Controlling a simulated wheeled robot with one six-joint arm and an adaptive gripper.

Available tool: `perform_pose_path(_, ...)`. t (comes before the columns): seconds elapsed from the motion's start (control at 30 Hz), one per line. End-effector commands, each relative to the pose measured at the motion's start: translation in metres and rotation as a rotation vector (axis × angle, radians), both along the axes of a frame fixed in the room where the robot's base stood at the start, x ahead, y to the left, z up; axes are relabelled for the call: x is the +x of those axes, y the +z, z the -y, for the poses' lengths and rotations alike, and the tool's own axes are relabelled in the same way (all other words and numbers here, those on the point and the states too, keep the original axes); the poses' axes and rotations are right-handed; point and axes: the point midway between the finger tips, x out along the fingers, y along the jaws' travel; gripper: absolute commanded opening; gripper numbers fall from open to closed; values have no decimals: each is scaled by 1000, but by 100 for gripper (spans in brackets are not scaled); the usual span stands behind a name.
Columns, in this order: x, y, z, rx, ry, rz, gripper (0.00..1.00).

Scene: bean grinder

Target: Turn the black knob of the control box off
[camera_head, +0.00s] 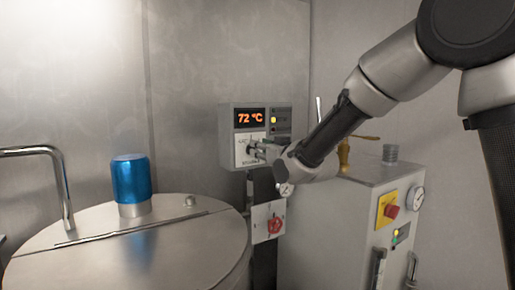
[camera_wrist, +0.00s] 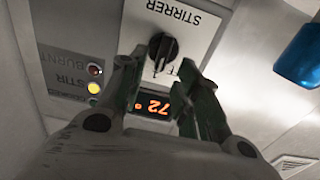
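The grey control box (camera_head: 226,128) is mounted on the wall and shows a lit 72 °C display (camera_head: 250,118). Its black knob (camera_wrist: 163,49) sits on the white STIRRER plate (camera_wrist: 190,22), which appears upside down in the wrist view. The knob's pointer is slightly tilted in that view. My gripper (camera_wrist: 161,65) is open, with one fingertip on each side of the knob's lower part. I cannot tell whether either finger touches it.
A yellow lamp (camera_wrist: 94,88) is lit by the STIR label. A lidded steel vessel (camera_head: 130,250) with a blue cap (camera_head: 131,180) stands left. A red switch (camera_head: 275,225) is below the box. A grey cabinet (camera_head: 330,225) with a gauge (camera_head: 416,198) stands right, under my arm.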

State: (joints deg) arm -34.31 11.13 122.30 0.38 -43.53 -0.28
Motion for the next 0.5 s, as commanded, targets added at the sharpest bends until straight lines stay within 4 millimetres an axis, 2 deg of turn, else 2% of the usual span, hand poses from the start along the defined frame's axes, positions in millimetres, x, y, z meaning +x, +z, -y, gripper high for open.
perform_pose_path(0.2,19,0,-13,-1,0,-1,33)
perform_pose_path(0.5,21,0,-14,-1,0,-2,31)
